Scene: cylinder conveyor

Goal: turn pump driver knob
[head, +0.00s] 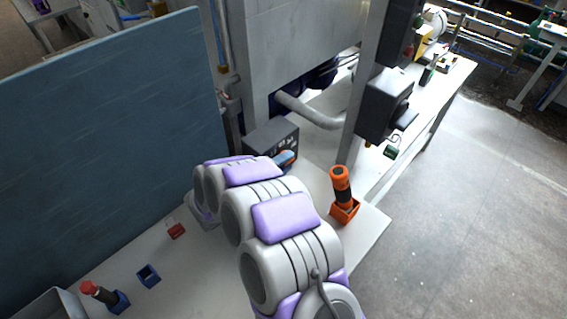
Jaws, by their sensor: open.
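The pump driver looks to be the dark grey box (273,139) with a control panel, on the white table below the large grey machine. Small pale markings or controls show on its panel. The knob cannot be made out.
An orange and black cylinder (341,187) stands in an orange holder right of my arm. A red-topped dark cylinder (97,291) leans in a blue holder at lower left, near an empty blue holder (148,275) and a red block (176,231). A blue panel (110,150) walls the left.

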